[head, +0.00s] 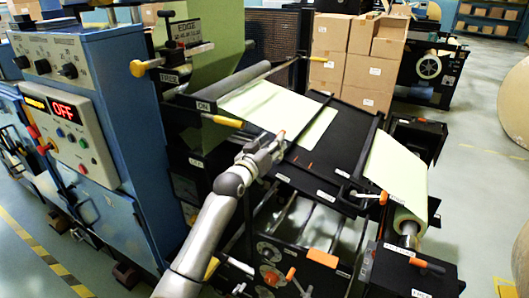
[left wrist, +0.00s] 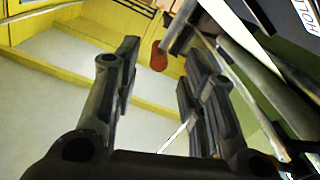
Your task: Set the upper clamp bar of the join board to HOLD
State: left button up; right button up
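The join board (head: 330,150) is a dark sloping panel in the middle of the head view, with pale green sheet lying over its upper part. By my left gripper (head: 277,147) a small orange handle tip (head: 282,135) shows at the board's left edge. In the left wrist view this orange-red handle (left wrist: 159,56) on a grey rod appears in the gap between my two fingers. My left gripper is open, and I cannot tell whether either finger touches the handle. A HOLD label (left wrist: 304,14) shows at the upper right there. My right gripper is out of view.
Another orange-tipped lever (head: 383,198) sits at the board's lower right, near a pale green roll (head: 408,222). A blue cabinet with a red OFF display (head: 65,110) stands left. Stacked cartons (head: 345,55) stand behind. Open floor lies to the right.

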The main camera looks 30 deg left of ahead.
pick_arm(q)
jog(key=shift+s, duration=2.55)
jog(key=shift+f, duration=0.1)
notch_tip(320, 180, down, 22)
jog(key=s+g, duration=0.3)
jog(key=g, duration=0.1)
jog(key=s+d+f+m+g, duration=0.1)
jog(key=s+f+g, duration=0.1)
jog(key=s+f, duration=0.35)
jog(key=s+d+f+g, duration=0.1)
jog(key=s+f, duration=0.2)
jog(key=f, duration=0.6)
jog(key=s+d+f+m+g, duration=0.15)
jog(key=s+f, duration=0.25)
jog(key=f, duration=0.4)
jog(key=s+d+f+g, duration=0.1)
jog(key=s+f+g, duration=0.1)
jog(key=s+f, duration=0.7)
jog(key=s+d+f+g, duration=0.1)
jog(key=s+f+g, duration=0.2)
jog(key=s+f, duration=0.55)
jog(key=s+d+f+m+g, duration=0.1)
jog(key=s+f, duration=0.1)
jog(key=s, duration=1.1)
jog(key=s+d+f+m+g, duration=0.1)
jog(key=s+f+g, duration=0.1)
jog(key=s, duration=1.1)
jog(key=shift+f+y, duration=0.3)
jog(key=shift+f, duration=0.15)
